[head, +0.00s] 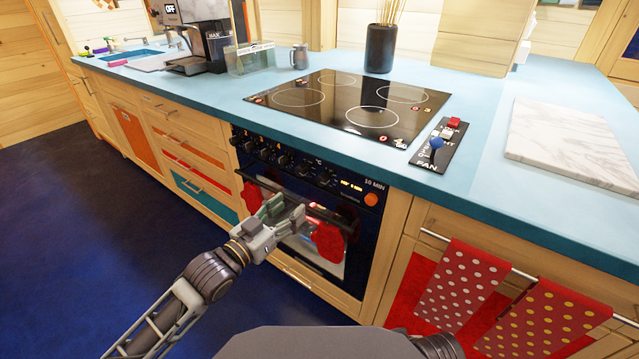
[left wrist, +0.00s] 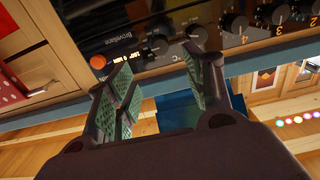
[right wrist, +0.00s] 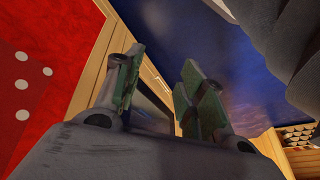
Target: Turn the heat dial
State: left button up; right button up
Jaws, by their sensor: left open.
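A row of black dials runs along the oven's front panel in the head view. The dial closest to the display (head: 325,178) and the one beside it (head: 303,168) are near a °C mark. I cannot tell for sure which is the heat dial. In the left wrist view, the °C mark is beside a dial (left wrist: 197,34), with another dial (left wrist: 160,43) nearer the display. My left gripper (head: 283,207) is open and empty in front of the oven door, below the dials and apart from them. My right gripper (right wrist: 160,82) is open and empty, and outside the head view.
Red oven mitts (head: 328,242) hang at the oven door. A red-orange button (head: 371,199) is right of the display (head: 350,186). Above is a black cooktop (head: 350,104) with a fan panel (head: 435,146). Dotted towels (head: 462,285) hang at right. The floor at left is clear.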

pick_arm(q)
jog(key=shift+w, duration=0.1)
jog(key=b, duration=0.2)
send_near(320, 183)
jog(key=shift+x, duration=2.1)
jog(key=shift+b+x, duration=0.6)
jog(key=shift+x, duration=1.1)
jog(key=shift+w+d, duration=0.2)
jog(key=shift+w, duration=0.05)
jog(key=shift+w+d+r, duration=0.1)
jog(key=shift+w+d, duration=0.3)
jog(key=shift+w, duration=0.15)
pick_arm(e)
notch_tip(320, 183, down, 8)
jog(key=a+t+y, duration=0.1)
jog(key=a, duration=0.1)
jog(key=shift+w+m, duration=0.2)
jog(key=shift+m, duration=0.1)
jog(key=shift+w, duration=0.1)
